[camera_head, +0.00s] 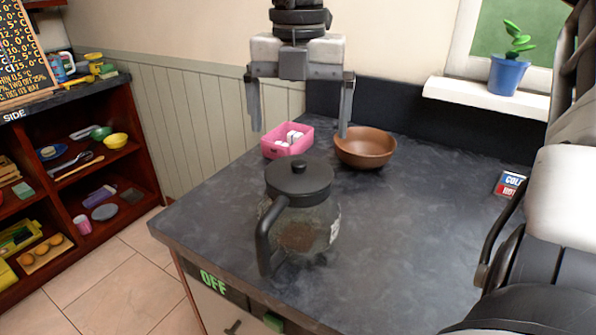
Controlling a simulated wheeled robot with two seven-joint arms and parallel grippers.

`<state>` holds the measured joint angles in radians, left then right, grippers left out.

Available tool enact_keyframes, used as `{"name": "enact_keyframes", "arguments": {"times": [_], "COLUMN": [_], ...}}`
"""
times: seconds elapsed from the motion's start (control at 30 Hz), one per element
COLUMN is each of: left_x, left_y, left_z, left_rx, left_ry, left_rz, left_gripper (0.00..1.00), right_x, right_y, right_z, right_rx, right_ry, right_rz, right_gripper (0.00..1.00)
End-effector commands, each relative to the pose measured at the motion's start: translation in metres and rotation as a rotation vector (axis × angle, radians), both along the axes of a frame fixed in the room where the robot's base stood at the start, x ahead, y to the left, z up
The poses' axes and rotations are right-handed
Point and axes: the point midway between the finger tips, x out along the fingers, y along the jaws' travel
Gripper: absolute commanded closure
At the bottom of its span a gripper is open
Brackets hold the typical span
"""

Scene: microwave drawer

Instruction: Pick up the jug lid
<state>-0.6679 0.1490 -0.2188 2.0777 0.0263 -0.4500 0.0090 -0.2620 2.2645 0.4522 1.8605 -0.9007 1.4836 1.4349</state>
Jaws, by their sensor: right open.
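The jug lid (312,182), black with a round knob on top, sits on a glass jug (323,225). The jug stands upright on the dark counter, and its black handle points to the front left. My right gripper (300,133) hangs from the top of the view with its fingers pointing down. It is open and empty, above and apart from the lid, and appears to be farther back. My left gripper is not in view.
A pink basket (272,151) with white pieces and a brown bowl (365,147) stand behind the jug. A potted plant (508,76) is on the window sill. Shelves (60,120) stand at the left. The counter (420,220) right of the jug is mostly clear.

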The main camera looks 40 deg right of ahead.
Motion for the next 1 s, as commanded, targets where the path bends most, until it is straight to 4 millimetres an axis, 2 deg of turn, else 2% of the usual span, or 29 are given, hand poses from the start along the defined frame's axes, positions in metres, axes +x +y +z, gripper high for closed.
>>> {"name": "enact_keyframes", "arguments": {"times": [0.27, 0.5, 0.63, 0.83, 0.93, 1.0], "left_x": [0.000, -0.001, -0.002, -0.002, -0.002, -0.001], "left_y": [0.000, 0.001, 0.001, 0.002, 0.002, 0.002], "left_z": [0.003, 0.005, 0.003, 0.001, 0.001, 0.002], "left_rx": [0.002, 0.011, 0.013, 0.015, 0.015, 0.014], "left_ry": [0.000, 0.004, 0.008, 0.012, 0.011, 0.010], "left_rz": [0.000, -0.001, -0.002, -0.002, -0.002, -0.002], "left_gripper": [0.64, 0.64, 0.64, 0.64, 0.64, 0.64], "right_x": [-0.002, -0.005, -0.005, -0.005, -0.005, -0.005], "right_y": [0.001, 0.002, 0.002, 0.002, 0.001, 0.001], "right_z": [-0.022, -0.056, -0.063, -0.064, -0.063, -0.063], "right_rx": [0.001, 0.002, 0.001, 0.001, 0.000, 0.000], "right_ry": [0.002, 0.000, -0.002, -0.003, -0.004, -0.003], "right_rz": [0.002, 0.000, -0.002, -0.002, -0.002, -0.002], "right_gripper": [0.00, 0.00, 0.00, 0.00, 0.28, 0.31]}}
